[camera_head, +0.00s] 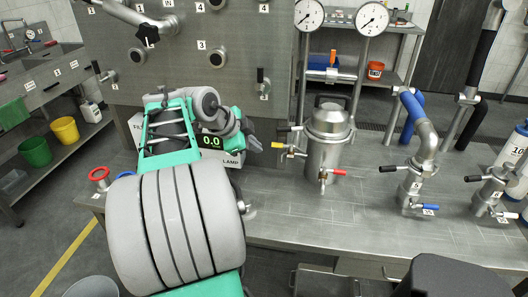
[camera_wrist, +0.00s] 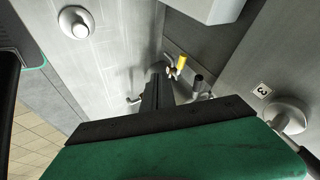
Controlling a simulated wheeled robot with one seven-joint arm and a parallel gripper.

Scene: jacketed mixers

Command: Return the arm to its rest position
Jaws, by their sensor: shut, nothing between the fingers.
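My arm (camera_head: 170,225) reaches up from the bottom left of the head view, over the left part of the steel bench (camera_head: 385,218). My gripper (camera_head: 253,144) is at its far end, left of the jacketed steel vessel (camera_head: 328,140) and close to that vessel's yellow-handled valve (camera_head: 278,146). I cannot tell the exact gap between them. In the wrist view the dark fingers (camera_wrist: 157,75) are together, with nothing held. The yellow handle (camera_wrist: 181,62) shows just past them.
A grey panel (camera_head: 185,75) with knobs stands behind my arm. A box with a 0.0 display (camera_head: 211,141) is by the gripper. Pipes with valves (camera_head: 416,185) stand at the right. Two gauges (camera_head: 372,18) rise behind the vessel. The front middle of the bench is clear.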

